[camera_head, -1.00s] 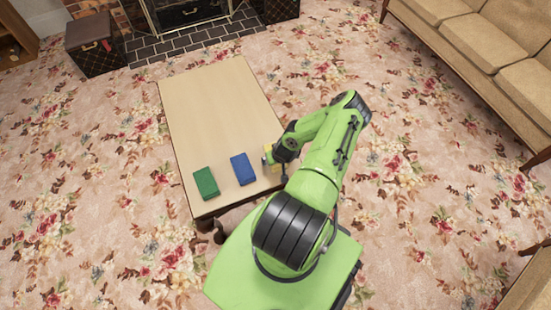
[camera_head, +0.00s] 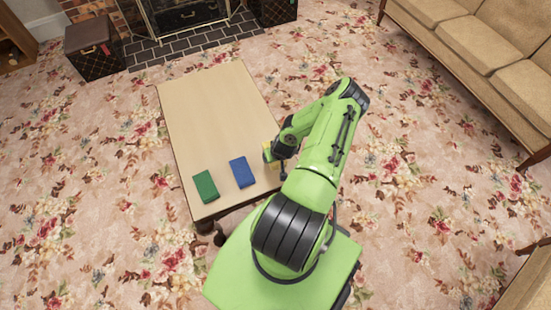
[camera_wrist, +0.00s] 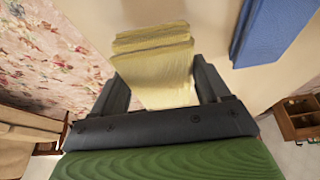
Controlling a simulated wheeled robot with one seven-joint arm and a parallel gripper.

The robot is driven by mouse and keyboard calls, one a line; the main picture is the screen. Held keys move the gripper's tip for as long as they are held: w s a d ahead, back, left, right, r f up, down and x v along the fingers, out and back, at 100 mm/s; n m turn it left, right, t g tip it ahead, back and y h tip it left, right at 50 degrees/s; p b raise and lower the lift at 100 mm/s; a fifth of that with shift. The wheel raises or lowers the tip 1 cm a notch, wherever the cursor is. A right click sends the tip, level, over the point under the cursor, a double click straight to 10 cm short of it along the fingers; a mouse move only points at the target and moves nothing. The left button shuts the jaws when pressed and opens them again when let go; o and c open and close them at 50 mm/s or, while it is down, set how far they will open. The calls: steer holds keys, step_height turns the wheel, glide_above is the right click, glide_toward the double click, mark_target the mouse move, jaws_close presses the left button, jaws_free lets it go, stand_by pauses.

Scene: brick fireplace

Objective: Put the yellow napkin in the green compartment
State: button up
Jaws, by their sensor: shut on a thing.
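The yellow napkin (camera_wrist: 158,75) is folded and lies between the two fingers of my gripper (camera_wrist: 163,88) in the wrist view. My gripper is shut on it. In the head view my arm hides most of the napkin, and only a bit of yellow (camera_head: 268,148) shows at the table's right edge by my gripper (camera_head: 278,158). A green folded-looking item (camera_head: 205,186) lies near the table's front left corner. I cannot make out an open green compartment. Whether the napkin touches the tabletop is unclear.
A blue folded-looking item (camera_head: 242,173) lies between the green item and my gripper; it also shows in the wrist view (camera_wrist: 270,30). The wooden table (camera_head: 210,110) is bare towards the back. A sofa (camera_head: 485,55) stands at right.

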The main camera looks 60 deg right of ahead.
step_height(320, 180, up, 6)
steer(key=shift+f+p, duration=0.1)
steer(key=shift+p, duration=0.5)
